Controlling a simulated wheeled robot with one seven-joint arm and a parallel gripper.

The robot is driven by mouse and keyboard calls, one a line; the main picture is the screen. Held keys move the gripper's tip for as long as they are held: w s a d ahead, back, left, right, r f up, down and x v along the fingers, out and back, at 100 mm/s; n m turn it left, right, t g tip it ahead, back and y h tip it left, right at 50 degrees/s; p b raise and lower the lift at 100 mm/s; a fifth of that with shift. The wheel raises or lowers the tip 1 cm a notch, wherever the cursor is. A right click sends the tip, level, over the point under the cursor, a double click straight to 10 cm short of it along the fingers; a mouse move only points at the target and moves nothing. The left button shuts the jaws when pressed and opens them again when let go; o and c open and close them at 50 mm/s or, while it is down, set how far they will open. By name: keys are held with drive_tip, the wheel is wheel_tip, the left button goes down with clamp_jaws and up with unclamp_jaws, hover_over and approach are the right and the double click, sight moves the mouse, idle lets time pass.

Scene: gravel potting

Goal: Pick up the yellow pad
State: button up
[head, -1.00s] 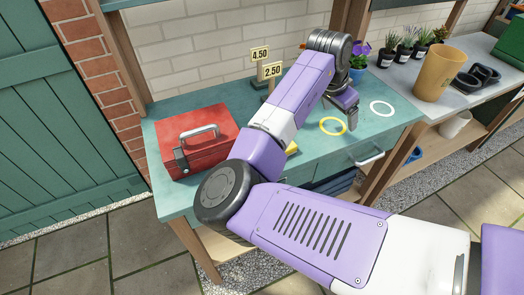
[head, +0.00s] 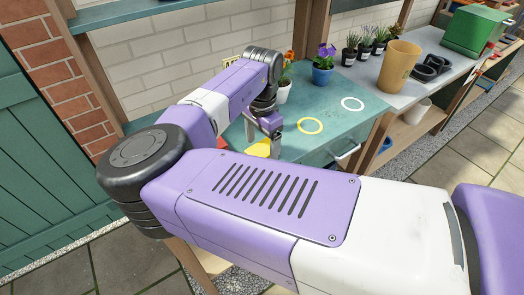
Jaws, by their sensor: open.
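The yellow pad (head: 257,149) lies on the teal bench top (head: 330,140), partly hidden behind my arm. My gripper (head: 275,148) points down just to the right of the pad in the picture. Its jaws are open, with nothing seen between them. From this angle I cannot tell its exact height over the bench or whether it touches the pad.
A yellow ring (head: 310,133) and a white ring (head: 353,110) lie on the bench to the right. A blue pot (head: 322,75) and a white pot (head: 283,93) with flowers stand at the back. A tan pot (head: 398,68) is further right. My arm hides most of the red toolbox (head: 222,143).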

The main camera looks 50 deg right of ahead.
sight(263, 149)
drive_tip(key=shift+f, duration=0.9)
drive_tip(key=shift+d, duration=0.1)
drive_tip(key=shift+c, duration=0.2)
drive_tip(key=c, duration=1.4)
drive_tip(key=shift+c, duration=0.2)
drive_tip(key=shift+r, duration=0.2)
wheel_tip(263, 149, up, 20)
drive_tip(key=shift+f+b, duration=0.15)
drive_tip(key=shift+b, duration=0.15)
